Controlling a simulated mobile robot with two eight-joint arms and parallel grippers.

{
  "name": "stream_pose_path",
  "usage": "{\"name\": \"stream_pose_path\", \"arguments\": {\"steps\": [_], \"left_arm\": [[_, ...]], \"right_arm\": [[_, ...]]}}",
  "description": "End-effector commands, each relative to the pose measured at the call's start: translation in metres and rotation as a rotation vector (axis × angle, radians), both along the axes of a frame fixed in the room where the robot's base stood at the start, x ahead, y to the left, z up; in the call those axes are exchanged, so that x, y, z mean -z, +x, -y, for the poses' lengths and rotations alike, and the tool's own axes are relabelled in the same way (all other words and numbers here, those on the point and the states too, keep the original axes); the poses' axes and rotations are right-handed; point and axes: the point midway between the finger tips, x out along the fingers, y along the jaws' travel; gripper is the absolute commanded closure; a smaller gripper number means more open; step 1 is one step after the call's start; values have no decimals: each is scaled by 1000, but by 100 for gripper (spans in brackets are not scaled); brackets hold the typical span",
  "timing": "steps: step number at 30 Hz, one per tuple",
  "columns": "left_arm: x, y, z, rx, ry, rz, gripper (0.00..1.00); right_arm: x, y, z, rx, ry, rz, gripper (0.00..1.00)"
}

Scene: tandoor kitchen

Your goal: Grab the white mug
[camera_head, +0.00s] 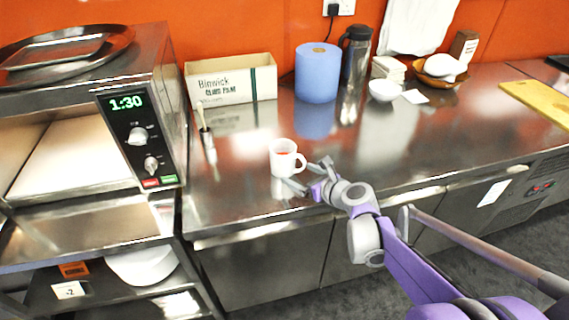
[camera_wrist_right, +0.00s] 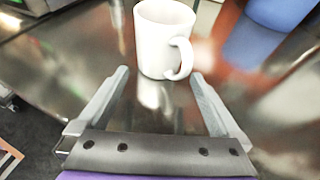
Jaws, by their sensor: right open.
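The white mug (camera_head: 283,157) stands upright on the steel counter near its front edge, with its handle on the right side. There is something reddish inside it. My right gripper (camera_head: 308,176) is open and empty, just to the right and front of the mug. In the right wrist view the mug (camera_wrist_right: 160,38) is straight ahead, just beyond the fingertips of my gripper (camera_wrist_right: 160,75). The mug's handle faces toward the right finger. I cannot see any contact. My left gripper is not in view.
On the steel counter (camera_head: 240,180), a blue paper roll (camera_head: 317,72), a dark jug (camera_head: 355,55) and a cling film box (camera_head: 231,80) stand behind. An oven (camera_head: 140,120) is at the left. A white bowl (camera_head: 383,90) sits farther right. The counter around the mug is clear.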

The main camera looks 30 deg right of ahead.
Motion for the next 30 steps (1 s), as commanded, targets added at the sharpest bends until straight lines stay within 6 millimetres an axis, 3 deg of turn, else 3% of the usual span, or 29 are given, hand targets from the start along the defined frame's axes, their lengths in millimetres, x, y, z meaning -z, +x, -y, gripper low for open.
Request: {"name": "stream_pose_path", "arguments": {"steps": [18, 27, 30], "left_arm": [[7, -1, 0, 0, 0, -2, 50], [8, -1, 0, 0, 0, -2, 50], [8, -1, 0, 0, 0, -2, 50]], "right_arm": [[28, 68, -10, -4, -3, -1, 0], [30, 72, -10, -4, -4, -2, 0], [30, 72, -10, -4, -4, -2, 16]]}}
